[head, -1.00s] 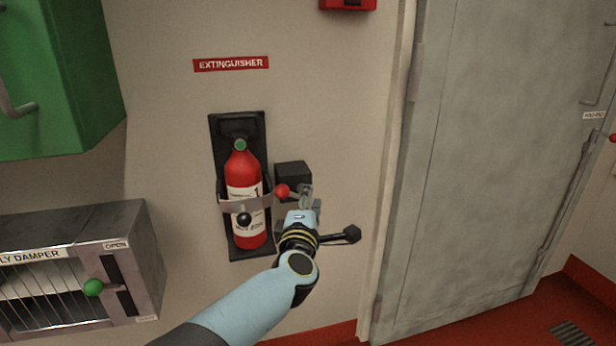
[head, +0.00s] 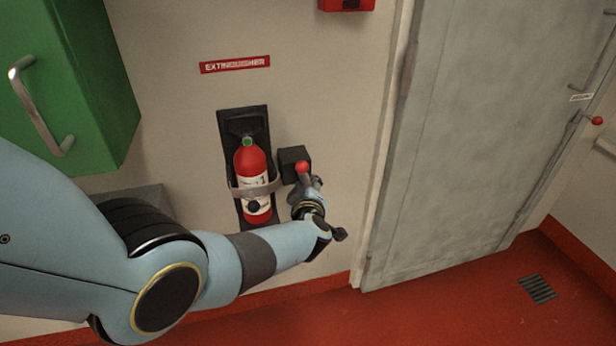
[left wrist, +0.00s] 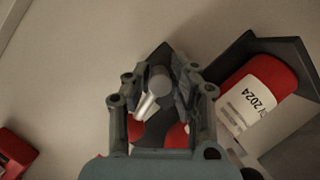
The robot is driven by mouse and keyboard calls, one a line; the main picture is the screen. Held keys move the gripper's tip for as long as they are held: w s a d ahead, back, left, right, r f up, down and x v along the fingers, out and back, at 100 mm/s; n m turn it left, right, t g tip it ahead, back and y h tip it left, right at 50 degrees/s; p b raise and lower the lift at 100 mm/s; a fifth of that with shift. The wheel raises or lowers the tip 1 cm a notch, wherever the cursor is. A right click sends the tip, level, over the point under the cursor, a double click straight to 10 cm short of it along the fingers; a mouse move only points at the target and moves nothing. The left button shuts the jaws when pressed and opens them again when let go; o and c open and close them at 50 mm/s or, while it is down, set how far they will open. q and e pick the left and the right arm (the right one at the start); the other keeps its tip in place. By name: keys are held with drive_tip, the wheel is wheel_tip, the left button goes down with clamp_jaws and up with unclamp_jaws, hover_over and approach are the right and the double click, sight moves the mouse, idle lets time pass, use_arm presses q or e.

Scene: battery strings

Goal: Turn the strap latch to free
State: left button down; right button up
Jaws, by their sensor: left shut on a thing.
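The red fire extinguisher (head: 251,168) stands upright in its black wall bracket, with a grey strap (head: 262,188) around its middle. The red ball knob (head: 302,167) of the strap latch shows just right of the extinguisher, in front of a black box (head: 291,157). My left gripper (head: 311,184) is at the latch, just below the knob. In the left wrist view its fingers (left wrist: 158,88) are shut on a silver latch lever (left wrist: 149,104), with red parts visible between and below them. The fingers partly hide the latch. My right gripper is not in view.
A green cabinet (head: 85,90) hangs at the upper left, above my left arm. A grey door (head: 470,130) stands to the right. A red wall box (head: 346,4) is at the top. Red floor (head: 450,300) lies clear below.

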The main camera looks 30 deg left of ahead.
use_arm(q)
drive_tip(key=shift+w+r+m+g+p, duration=0.3)
drive_tip(key=shift+r+m+p, duration=0.15)
drive_tip(key=shift+m, duration=0.25)
drive_tip(key=shift+f, duration=0.1)
drive_tip(key=c, duration=1.2)
unclamp_jaws()
drive_tip(key=shift+d, duration=0.15)
drive_tip(key=shift+o, duration=1.1)
drive_tip(key=shift+f, duration=0.2)
drive_tip(key=shift+s, duration=0.1)
drive_tip(key=shift+s, duration=0.1)
